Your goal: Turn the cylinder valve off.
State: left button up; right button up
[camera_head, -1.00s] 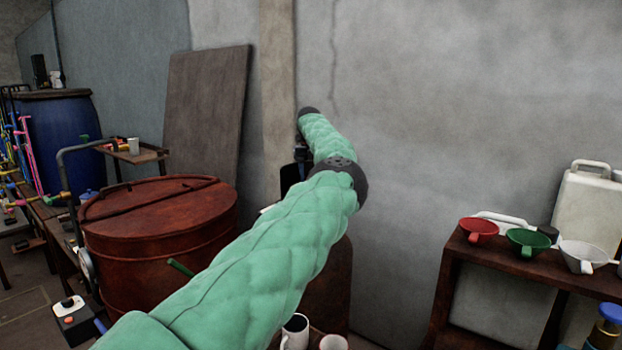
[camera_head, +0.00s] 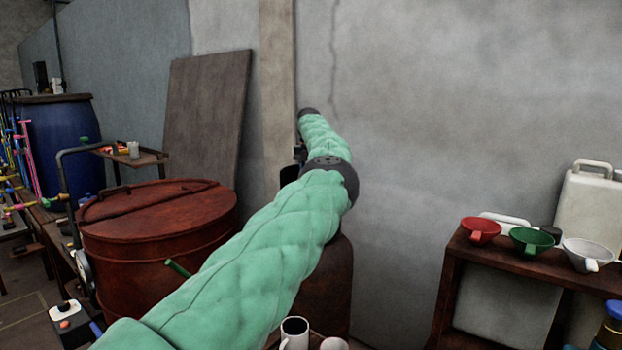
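A rust-brown cylinder (camera_head: 333,285) stands upright against the wall, right of the red-brown vat. Its top and any valve on it are hidden behind my green padded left arm. That arm crosses the view from the lower left and reaches out over the cylinder. Dark parts show just left of the arm's far section, low against the wall post. They may belong to my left wrist or gripper, but the fingers cannot be made out. My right gripper is not in view.
A lidded red-brown vat (camera_head: 155,235) stands left of the arm. Mugs (camera_head: 295,332) stand at the bottom centre. Red (camera_head: 480,229), green (camera_head: 530,240) and white (camera_head: 586,253) funnels and a white jug (camera_head: 590,205) are on a shelf at right. A board (camera_head: 207,115) leans on the wall.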

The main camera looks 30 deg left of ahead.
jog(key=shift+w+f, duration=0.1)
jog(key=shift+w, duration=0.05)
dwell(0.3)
pick_arm(q)
jog(key=o, duration=1)
notch_tip(320, 180, up, 7)
jog(key=shift+a+f+b, duration=0.15)
jog(key=shift+f+b, duration=0.05)
jog(key=shift+b, duration=0.3)
jog(key=shift+r, duration=0.5)
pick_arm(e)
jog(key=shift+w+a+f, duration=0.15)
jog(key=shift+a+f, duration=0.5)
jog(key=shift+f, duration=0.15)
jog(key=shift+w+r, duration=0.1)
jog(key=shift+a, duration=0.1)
